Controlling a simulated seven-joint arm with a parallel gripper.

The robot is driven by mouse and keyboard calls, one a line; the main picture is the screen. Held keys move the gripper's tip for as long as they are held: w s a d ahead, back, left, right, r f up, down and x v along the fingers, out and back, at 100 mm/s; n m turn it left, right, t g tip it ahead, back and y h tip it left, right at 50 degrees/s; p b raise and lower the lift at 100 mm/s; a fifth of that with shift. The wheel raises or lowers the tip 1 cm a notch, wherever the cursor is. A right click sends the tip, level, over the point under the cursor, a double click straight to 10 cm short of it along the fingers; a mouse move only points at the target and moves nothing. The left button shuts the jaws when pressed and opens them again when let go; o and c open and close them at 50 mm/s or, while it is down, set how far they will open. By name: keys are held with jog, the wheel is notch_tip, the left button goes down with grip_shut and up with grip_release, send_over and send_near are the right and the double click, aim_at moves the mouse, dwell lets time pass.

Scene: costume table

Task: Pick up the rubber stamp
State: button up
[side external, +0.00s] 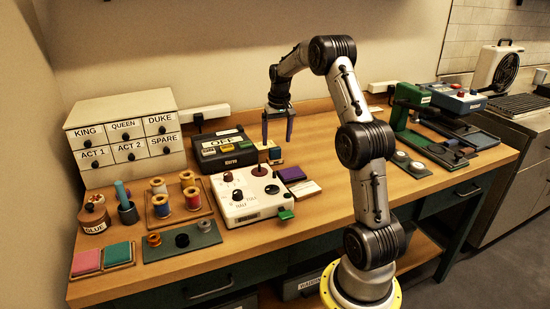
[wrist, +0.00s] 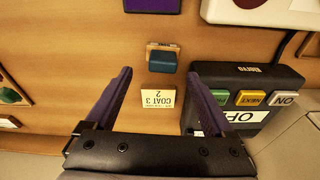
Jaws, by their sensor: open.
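A small block with a dark blue top and a wooden edge, which looks like the rubber stamp, (side external: 276,155) stands on the wooden table near the purple pad (side external: 292,174). In the wrist view the stamp (wrist: 162,62) lies ahead, about midway between the fingertip lines. A small card reading "COAT 3 2" (wrist: 158,98) is beside it, nearer my palm in that view. My gripper (side external: 277,142) points down above the stamp, open and empty. Its two fingers also show in the wrist view (wrist: 160,73). The exact height gap is hard to tell.
A dark button box (side external: 224,148) stands close on the left, and it fills the right of the wrist view (wrist: 247,98). A white control box (side external: 245,197) is in front. A green press (side external: 405,112) stands to the right. Bare table lies right of the purple pad.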

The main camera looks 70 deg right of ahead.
aim_at(275, 148)
jog(key=f, duration=0.5)
jog(key=shift+w+d, duration=0.15)
jog(key=shift+w, duration=0.25)
grip_shut()
